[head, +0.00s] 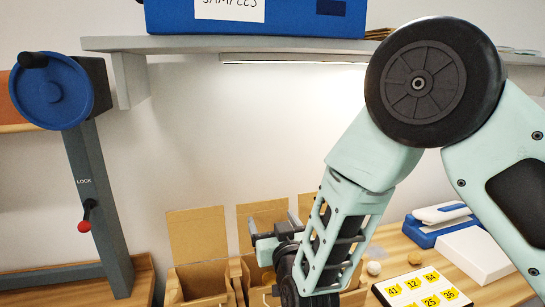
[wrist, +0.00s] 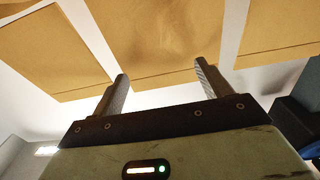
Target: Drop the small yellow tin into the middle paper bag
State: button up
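A small yellowish patch (head: 268,278) shows just below the gripper, at the middle bag. I cannot tell whether it is the yellow tin. No other yellow tin is clearly visible.
A shelf (head: 190,44) hangs above.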

jog(key=shift+s, duration=0.1)
jog(key=p+v, duration=0.6)
jog(key=v, duration=1.1)
jog(key=shift+p, duration=0.3)
jog(key=shift+s, duration=0.15)
